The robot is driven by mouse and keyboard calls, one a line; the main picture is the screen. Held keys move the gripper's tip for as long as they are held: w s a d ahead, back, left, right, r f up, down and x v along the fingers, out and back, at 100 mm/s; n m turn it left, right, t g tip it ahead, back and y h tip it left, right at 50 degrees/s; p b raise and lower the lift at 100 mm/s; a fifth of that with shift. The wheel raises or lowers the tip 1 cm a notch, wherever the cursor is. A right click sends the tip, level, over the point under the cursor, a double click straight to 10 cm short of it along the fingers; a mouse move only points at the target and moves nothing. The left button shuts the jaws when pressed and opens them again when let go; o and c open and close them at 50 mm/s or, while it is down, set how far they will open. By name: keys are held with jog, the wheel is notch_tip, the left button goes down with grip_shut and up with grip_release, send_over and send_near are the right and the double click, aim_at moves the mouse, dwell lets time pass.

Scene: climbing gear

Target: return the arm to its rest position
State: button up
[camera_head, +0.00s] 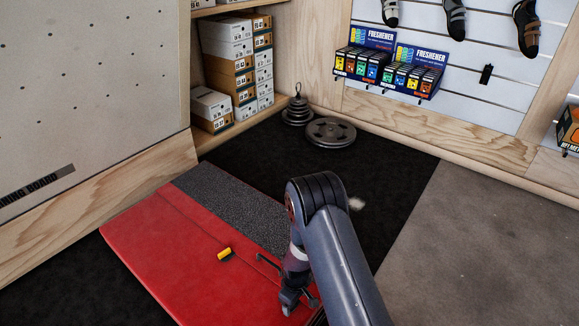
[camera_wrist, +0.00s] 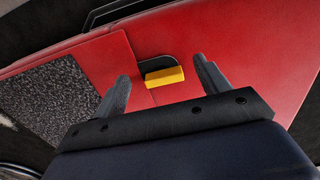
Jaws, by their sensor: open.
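My arm reaches down from the lower right in the head view. My gripper (camera_head: 299,299) hangs low over the right part of the red crash pad (camera_head: 150,238). In the wrist view my gripper (camera_wrist: 162,88) has its two fingers spread apart with nothing between them. Beyond the fingertips a small yellow and black object (camera_wrist: 164,76) lies on the red pad (camera_wrist: 270,60). This object (camera_head: 225,254) is left of my gripper in the head view, apart from it.
A grey textured strip (camera_head: 228,205) runs along the pad. Weight plates (camera_head: 331,132) lie on the black mat behind, beside a stack of small weights (camera_head: 297,110). Shoe boxes (camera_head: 232,65) fill the shelf. A climbing wall (camera_head: 85,90) stands left. Grey floor (camera_head: 480,235) at right is clear.

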notch_tip(320, 180, down, 3)
jog(key=shift+r+b, duration=0.2)
jog(key=shift+b, duration=0.15)
jog(key=shift+r, duration=0.15)
